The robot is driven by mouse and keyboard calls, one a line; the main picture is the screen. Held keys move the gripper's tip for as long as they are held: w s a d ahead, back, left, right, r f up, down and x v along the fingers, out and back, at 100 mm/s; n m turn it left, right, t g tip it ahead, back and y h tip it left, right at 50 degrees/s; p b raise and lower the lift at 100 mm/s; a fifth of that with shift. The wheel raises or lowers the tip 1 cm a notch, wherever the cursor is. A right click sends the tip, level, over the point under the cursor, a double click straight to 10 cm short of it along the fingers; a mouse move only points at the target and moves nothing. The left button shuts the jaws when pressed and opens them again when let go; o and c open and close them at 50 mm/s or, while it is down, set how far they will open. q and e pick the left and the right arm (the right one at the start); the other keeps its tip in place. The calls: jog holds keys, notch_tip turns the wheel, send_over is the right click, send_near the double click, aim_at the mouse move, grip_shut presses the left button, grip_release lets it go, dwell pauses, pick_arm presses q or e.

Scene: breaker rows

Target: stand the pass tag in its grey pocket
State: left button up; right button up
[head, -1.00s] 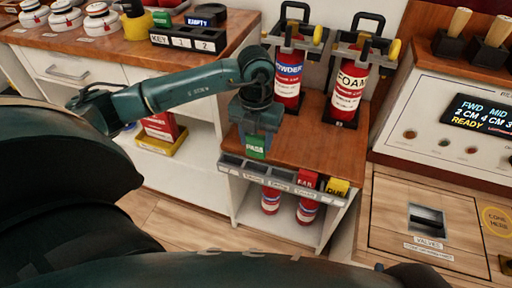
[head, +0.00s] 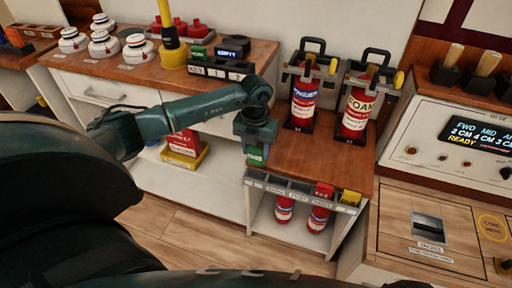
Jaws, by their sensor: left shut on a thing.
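The green pass tag (head: 255,158) hangs upright below my left gripper (head: 256,146), which is shut on its upper part. The grey pocket row (head: 276,185) runs along the front edge of the wooden-topped stand. The tag is just above the left end of this row. Its lower edge is close to the pocket tops, and I cannot tell whether they touch. The left pockets look empty. A red tag (head: 323,191) and a yellow tag (head: 349,197) stand in pockets at the right end. My right gripper is not in view.
Two red extinguishers, POWDER (head: 303,101) and FOAM (head: 356,109), stand in holders on the stand behind. A key block (head: 221,70) sits on the left counter. A console (head: 455,130) is at right. The wooden top (head: 315,157) is clear in front of the extinguishers.

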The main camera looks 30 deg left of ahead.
aim_at(256, 164)
pick_arm(q)
jog(key=shift+r, duration=0.1)
notch_tip(256, 164, down, 5)
jog(key=b, duration=0.3)
jog(key=shift+r, duration=0.1)
jog(key=shift+f+b, duration=0.45)
jog(key=shift+f, duration=0.25)
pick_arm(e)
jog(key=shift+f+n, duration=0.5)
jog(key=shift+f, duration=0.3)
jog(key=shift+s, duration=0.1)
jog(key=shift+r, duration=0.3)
pick_arm(q)
jog(key=shift+f+b, duration=0.8)
jog(key=shift+f, duration=0.65)
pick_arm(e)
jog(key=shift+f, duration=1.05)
pick_arm(q)
jog(key=o, duration=1)
